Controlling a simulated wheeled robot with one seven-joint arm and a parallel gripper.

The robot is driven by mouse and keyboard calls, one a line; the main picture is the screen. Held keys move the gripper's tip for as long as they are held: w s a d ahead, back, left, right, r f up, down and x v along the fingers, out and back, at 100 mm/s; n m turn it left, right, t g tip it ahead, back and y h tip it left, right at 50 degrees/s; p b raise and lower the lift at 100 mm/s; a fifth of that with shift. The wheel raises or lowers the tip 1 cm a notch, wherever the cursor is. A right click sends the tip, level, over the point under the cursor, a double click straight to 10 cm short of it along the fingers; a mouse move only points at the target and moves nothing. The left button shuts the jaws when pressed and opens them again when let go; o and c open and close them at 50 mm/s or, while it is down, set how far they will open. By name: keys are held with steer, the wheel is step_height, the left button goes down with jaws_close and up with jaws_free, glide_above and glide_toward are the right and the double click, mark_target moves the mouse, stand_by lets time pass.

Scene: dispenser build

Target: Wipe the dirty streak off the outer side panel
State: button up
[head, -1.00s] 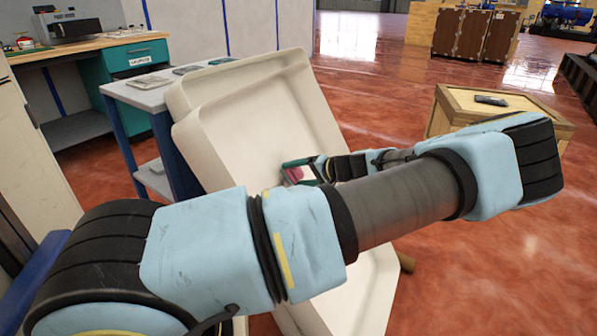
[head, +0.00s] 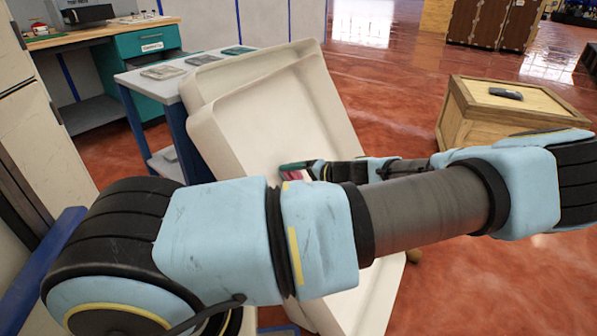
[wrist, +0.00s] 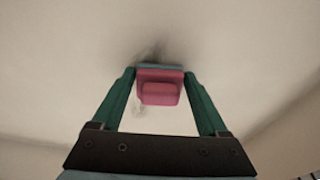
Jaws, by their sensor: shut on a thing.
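My gripper (wrist: 160,94) is shut on a pink block-shaped wiper (wrist: 160,90) with a grey-blue pad along its far edge. Its two green fingers clasp the wiper from both sides. The pad appears to be against the cream side panel (wrist: 60,60). A dark smudgy streak (wrist: 153,52) shows on the panel just beyond the pad, with a fainter grey mark below left of the wiper. In the head view the panel (head: 270,115) leans at a tilt, and my gripper (head: 291,172) is at its face. My arm hides the panel's lower middle, and the streak is not distinguishable there.
A blue-legged side table (head: 180,92) with several flat items stands behind the panel at left. A wooden crate (head: 475,125) with a dark device (head: 506,94) on top stands at right. A workbench (head: 100,30) is at back left. Red floor is open behind the panel.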

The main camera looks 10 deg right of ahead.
steer(key=shift+s+a, duration=0.35)
steer(key=shift+a, duration=0.4)
steer(key=shift+c, duration=0.7)
steer(key=p+v, duration=0.2)
steer(key=v, duration=0.4)
steer(key=shift+d+p, duration=0.3)
steer(key=p+v, duration=0.1)
steer(key=v, duration=0.2)
steer(key=shift+w, duration=0.1)
